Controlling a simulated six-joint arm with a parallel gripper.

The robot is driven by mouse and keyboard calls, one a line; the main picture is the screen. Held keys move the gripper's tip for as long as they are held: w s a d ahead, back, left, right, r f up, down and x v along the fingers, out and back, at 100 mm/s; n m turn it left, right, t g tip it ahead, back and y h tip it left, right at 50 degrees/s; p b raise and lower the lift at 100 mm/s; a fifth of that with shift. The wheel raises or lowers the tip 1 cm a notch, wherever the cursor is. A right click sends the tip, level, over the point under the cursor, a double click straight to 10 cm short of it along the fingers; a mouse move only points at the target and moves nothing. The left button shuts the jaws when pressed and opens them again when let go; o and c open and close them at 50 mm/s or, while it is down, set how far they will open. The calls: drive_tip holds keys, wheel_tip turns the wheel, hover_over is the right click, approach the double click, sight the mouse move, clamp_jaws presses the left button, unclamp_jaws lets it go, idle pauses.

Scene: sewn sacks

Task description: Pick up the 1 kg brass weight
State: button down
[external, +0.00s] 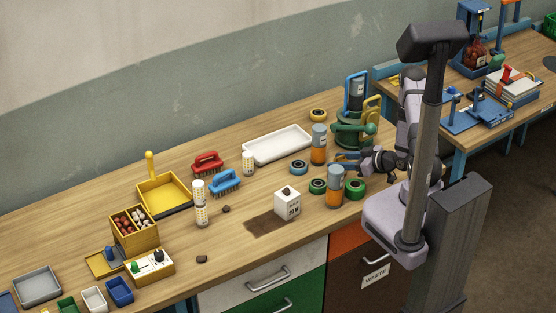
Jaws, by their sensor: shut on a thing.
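My gripper (347,159) is low over the right part of the bench, behind an orange bottle with a grey cap (335,188). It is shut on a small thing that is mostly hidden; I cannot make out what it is. I cannot pick out the 1 kg brass weight with certainty anywhere in the external view. A white block with a dark knob and printed marks (287,204) stands at the bench's middle front.
A second orange bottle (318,145), a blue tape roll (298,167) and green rolls (354,188) crowd my gripper. A green rack (352,130) stands behind. A white tray (277,146), brushes and a yellow dustpan (165,192) lie left.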

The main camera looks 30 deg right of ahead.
sight(342, 156)
drive_tip(key=shift+r+b, duration=0.5)
drive_tip(key=shift+r, duration=0.9)
drive_tip(key=shift+s+d+r, duration=0.1)
drive_tip(key=shift+s+d, duration=0.05)
drive_tip(key=s+d+b, duration=0.1)
drive_tip(key=s+d, duration=0.1)
drive_tip(key=s, duration=0.3)
drive_tip(key=s+d+b, duration=0.1)
drive_tip(key=s+d, duration=0.2)
drive_tip(key=s, duration=0.2)
drive_tip(key=s+d+b, duration=0.1)
drive_tip(key=s+d, duration=0.1)
drive_tip(key=s, duration=0.4)
drive_tip(key=shift+d, duration=0.25)
